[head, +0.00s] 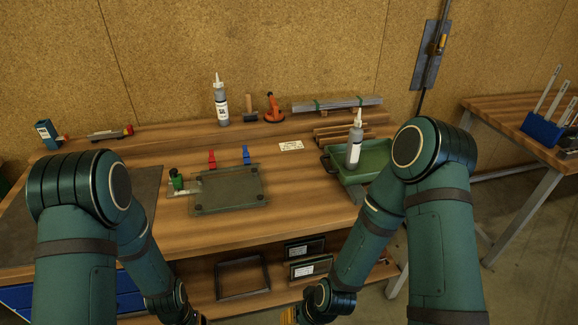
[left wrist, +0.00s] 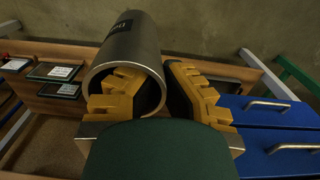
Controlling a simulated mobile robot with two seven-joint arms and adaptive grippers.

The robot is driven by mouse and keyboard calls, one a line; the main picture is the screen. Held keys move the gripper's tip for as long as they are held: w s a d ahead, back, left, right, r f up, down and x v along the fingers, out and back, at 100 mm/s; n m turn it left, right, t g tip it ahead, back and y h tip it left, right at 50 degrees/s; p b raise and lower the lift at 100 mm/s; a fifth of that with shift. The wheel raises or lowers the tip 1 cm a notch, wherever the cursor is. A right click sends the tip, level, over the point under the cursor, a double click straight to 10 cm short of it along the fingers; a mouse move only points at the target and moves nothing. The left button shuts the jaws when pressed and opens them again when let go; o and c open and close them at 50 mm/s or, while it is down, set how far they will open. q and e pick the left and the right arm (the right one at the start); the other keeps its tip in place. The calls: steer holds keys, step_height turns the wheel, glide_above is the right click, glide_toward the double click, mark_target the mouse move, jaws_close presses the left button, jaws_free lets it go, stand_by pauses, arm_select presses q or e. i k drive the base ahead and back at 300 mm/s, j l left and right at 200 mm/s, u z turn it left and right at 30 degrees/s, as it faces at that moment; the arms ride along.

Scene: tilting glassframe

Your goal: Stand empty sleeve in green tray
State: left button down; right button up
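A grey metal sleeve (left wrist: 133,42) with a dark label fills the upper middle of the left wrist view, its open round end towards the camera. My left gripper (left wrist: 160,98) has one yellow finger inside the mouth and the other outside, with the sleeve wall between them. The sleeve and left gripper do not show in the head view. The green tray (head: 376,158) sits at the right end of the bench; a grey bottle (head: 355,145) with a nozzle stands in its left part. Only a yellow bit of my right gripper (head: 288,315) shows at the bottom edge of the head view.
Another bottle (head: 221,105) stands on the rear ledge. Wooden strips (head: 335,131) lie behind the tray. Black frames (head: 243,277) sit on the lower shelf. Blue drawers (left wrist: 270,110) are right in the left wrist view.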

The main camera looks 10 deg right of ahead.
mark_target(369, 160)
steer(key=l, duration=1.15)
steer(key=i+l, duration=0.1)
steer(key=l, duration=2.15)
steer(key=z, duration=0.05)
